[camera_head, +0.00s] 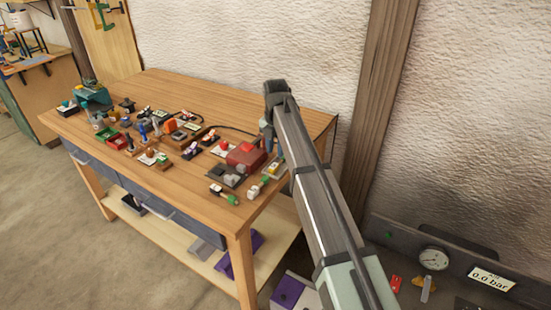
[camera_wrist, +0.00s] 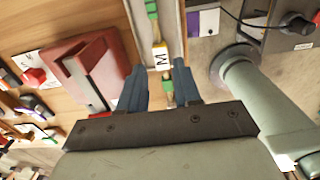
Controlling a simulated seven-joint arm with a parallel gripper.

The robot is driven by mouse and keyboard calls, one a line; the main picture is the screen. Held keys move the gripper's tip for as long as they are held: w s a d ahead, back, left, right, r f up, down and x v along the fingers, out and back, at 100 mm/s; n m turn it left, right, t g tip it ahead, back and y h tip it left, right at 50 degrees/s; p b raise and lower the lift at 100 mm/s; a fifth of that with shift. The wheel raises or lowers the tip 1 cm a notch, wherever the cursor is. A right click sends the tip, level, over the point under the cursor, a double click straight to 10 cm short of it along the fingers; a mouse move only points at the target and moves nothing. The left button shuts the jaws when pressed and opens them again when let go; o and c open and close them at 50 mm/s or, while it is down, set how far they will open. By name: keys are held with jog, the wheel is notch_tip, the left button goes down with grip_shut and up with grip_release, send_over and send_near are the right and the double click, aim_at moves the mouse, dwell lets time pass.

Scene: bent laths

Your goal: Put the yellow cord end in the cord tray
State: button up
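My gripper (camera_wrist: 158,78) is open, with its two blue-grey fingers apart. In the head view my gripper (camera_head: 268,140) is over the right end of the bench, partly hidden by my arm. Beyond the fingertips in the wrist view is a small yellow piece with a white "M" label (camera_wrist: 160,56). A green piece (camera_wrist: 168,84) shows between the fingers. The yellow piece lies along a pale grey strip or tray (camera_wrist: 174,30) at the bench edge; I cannot tell if this is the cord tray. A yellow piece also shows in the head view (camera_head: 273,168). No cord is clearly visible on it.
A red box-shaped thing (camera_wrist: 90,70) stands left of the fingers; it is also in the head view (camera_head: 246,155). Many small parts crowd the bench (camera_head: 180,92). A gauge panel (camera_head: 433,258) is at the lower right. The bench's back is clear.

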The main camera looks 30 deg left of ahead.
aim_at(275, 164)
notch_tip(275, 164, up, 6)
jog(key=shift+f, duration=0.1)
dwell(0.6)
